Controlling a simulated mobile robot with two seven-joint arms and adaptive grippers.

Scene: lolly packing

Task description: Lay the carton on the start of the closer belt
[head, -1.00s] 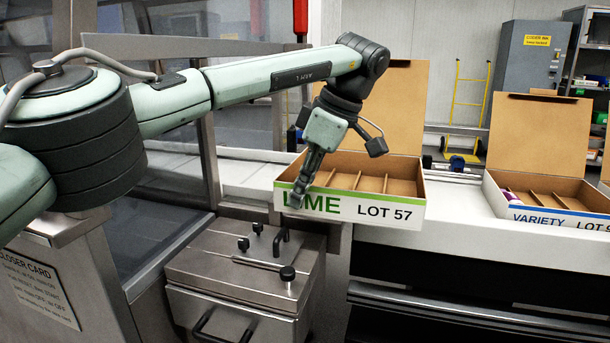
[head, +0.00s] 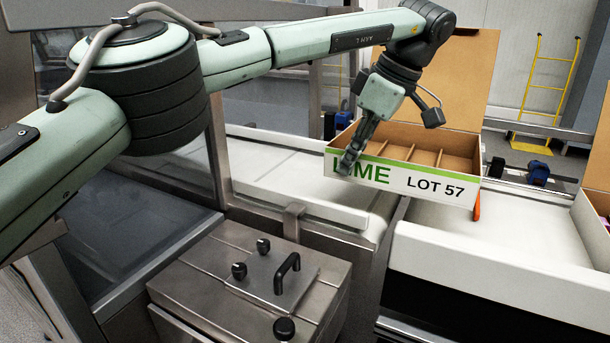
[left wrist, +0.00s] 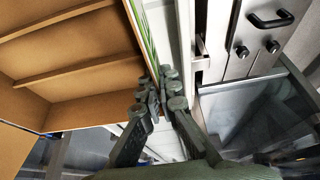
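The carton (head: 440,187), marked LIME LOT 57, is an open brown box with dividers and a raised lid. Its visible compartments look empty. It is over the junction of the two white belt sections; I cannot tell whether its base touches them. The closer belt (head: 290,186) runs left from there into the closer. My left gripper (head: 347,165) is at the carton's front left corner, pointing down. In the left wrist view its fingers (left wrist: 163,92) are closed around the carton's front wall. My right gripper is not in view.
A steel housing (head: 190,280) with black knobs and a handle stands in front of the closer belt. The right-hand conveyor (head: 500,228) carries another carton (head: 600,205) at the right edge. A slim orange piece (head: 477,206) shows by the LIME carton's right corner. The closer belt looks clear.

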